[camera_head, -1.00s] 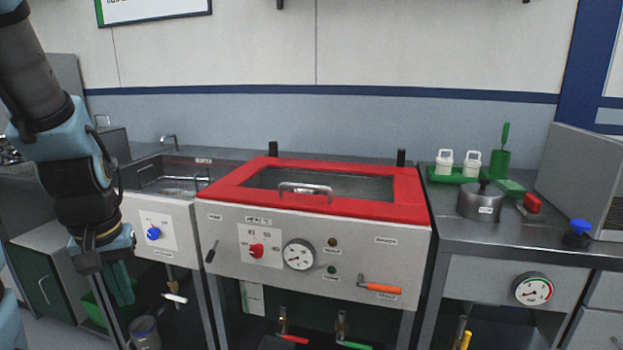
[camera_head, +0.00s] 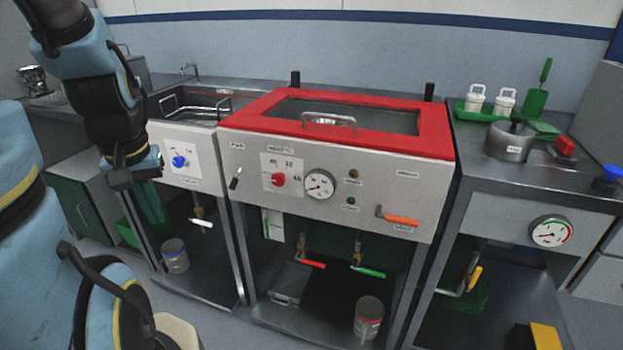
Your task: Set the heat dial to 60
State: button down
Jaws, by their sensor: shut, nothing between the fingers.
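The heat dial (camera_head: 278,180) is a small red knob on a white scale plate, on the left half of the middle unit's front panel. Small numbers stand around it, with what looks like 60 at its right. The knob's pointer is too small to read surely. My gripper (camera_head: 152,212) hangs at the left, fingers down, in front of the left sink unit. It is shut and empty, well left of the red dial and apart from it.
A round gauge (camera_head: 319,184) sits just right of the dial, and a black lever (camera_head: 235,178) to its left. A blue knob (camera_head: 179,161) is on the sink unit near my gripper. An orange handle (camera_head: 401,220) sticks out at the right. The red lid (camera_head: 435,130) is closed.

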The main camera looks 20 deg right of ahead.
aim_at(278, 179)
jog(key=k+l+u, duration=0.1)
jog(key=u, duration=0.25)
jog(key=k+u, duration=0.45)
jog(key=u, duration=0.3)
